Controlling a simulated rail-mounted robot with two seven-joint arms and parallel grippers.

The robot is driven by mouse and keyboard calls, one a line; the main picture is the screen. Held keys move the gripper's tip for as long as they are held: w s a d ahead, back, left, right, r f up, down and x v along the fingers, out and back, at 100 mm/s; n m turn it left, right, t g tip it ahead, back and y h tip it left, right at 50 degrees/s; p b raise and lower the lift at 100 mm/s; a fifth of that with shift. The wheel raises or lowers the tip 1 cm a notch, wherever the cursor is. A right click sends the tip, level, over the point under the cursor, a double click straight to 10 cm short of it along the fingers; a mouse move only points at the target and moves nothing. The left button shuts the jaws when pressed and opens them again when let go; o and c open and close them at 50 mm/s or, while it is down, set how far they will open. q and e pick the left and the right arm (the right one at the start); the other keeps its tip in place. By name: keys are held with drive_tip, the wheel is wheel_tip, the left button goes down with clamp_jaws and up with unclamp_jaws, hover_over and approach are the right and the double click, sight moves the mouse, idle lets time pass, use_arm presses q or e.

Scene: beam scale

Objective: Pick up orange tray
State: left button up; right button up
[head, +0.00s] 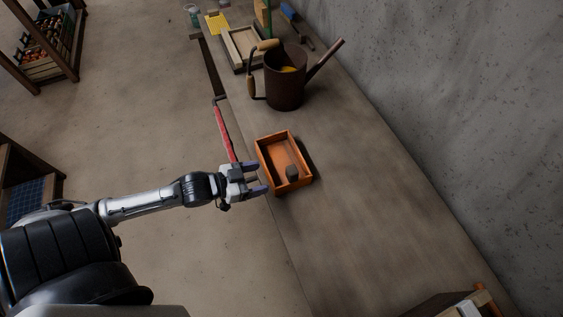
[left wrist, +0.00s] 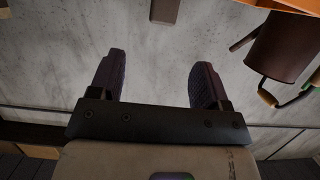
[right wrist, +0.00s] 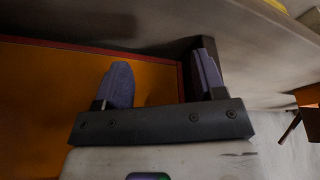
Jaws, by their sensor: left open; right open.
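The orange tray (head: 304,181) is an open, rectangular box with low walls, lying on the bench in the head view. In the left wrist view the open fingers (left wrist: 160,62) hold nothing, and an orange edge (left wrist: 290,4) shows at top right.
A dark watering can (head: 284,90) stands beyond the tray, with a wooden tray (head: 236,50) farther back. A red bar (head: 224,133) runs along the bench's left edge. A concrete wall (head: 450,110) bounds the right. The bench right of the tray is clear.

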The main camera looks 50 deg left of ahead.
sight(297, 169)
use_arm(q)
drive_tip(key=shift+x, duration=6.7)
drive_tip(key=shift+a, duration=0.1)
clamp_jaws()
